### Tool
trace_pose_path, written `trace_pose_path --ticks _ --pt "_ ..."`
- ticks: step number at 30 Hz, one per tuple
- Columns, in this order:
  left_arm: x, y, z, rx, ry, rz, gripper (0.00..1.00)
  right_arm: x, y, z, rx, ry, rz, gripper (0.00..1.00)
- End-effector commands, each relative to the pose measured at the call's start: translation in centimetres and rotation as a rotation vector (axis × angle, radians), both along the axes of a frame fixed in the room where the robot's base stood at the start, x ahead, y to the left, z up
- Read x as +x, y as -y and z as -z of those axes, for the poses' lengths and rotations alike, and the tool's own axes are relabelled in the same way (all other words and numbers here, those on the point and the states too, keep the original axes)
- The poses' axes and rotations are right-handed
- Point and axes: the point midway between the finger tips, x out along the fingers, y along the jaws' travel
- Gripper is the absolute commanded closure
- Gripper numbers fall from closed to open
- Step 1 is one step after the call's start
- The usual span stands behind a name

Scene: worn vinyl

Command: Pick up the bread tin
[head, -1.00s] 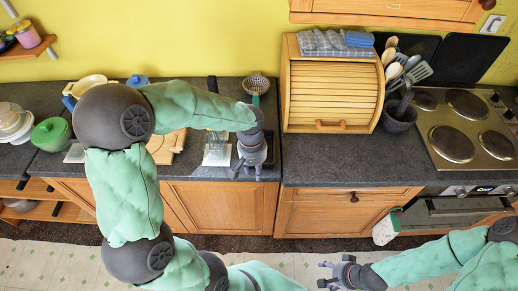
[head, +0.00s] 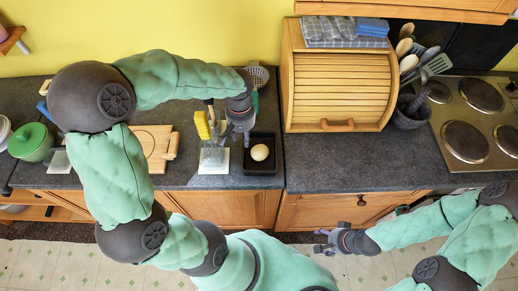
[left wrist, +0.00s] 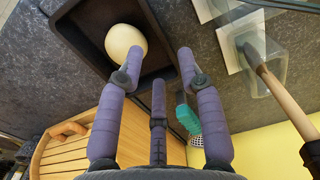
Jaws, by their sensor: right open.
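The bread tin is a small black rectangular tin (head: 262,171) on the counter, left of the roll-top bread box. A round pale item (head: 260,153) lies in it. The tin also shows in the left wrist view (left wrist: 165,22), with the pale item (left wrist: 124,42) near one finger. My left gripper (head: 238,136) is just left of and behind the tin in the head view. Its fingers (left wrist: 159,66) are spread with nothing between them; whether they touch the tin I cannot tell. My right gripper (head: 320,241) is open and empty, low in front of the counter.
The wooden bread box (head: 340,88) stands close on the right. A strainer (head: 257,76) is behind, and a wooden board (head: 155,148) lies further left. The counter front right of the tin is clear.

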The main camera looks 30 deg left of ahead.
Motion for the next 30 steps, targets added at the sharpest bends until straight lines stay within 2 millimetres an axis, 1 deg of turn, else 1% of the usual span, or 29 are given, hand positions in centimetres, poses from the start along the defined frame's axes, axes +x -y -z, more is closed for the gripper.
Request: trace_pose_path --ticks 1,6,14,24,27,30 --pt "-0.1 0.0 1.1 -0.001 -0.005 0.0 0.63 0.0 0.0 0.3 0.0 0.0 0.0 0.32" --pt "-0.1 0.1 3.3 -0.001 -0.003 0.0 0.63 0.0 0.0 0.8 0.0 0.0 0.0 0.32" --pt "-0.1 0.1 4.5 -0.002 -0.001 0.0 0.63 0.0 0.0 1.0 0.0 0.0 0.0 0.32" --pt "-0.3 0.4 8.9 -0.001 -0.004 0.0 0.63 0.0 0.0 2.3 0.0 0.0 0.0 0.32" --pt "-0.2 0.4 9.2 -0.001 0.0 -0.001 0.63 0.0 0.0 2.3 0.0 0.0 0.0 0.32" --pt "-0.2 0.4 9.1 -0.001 0.0 -0.001 0.63 0.0 0.0 2.2 0.0 0.0 0.0 0.32"
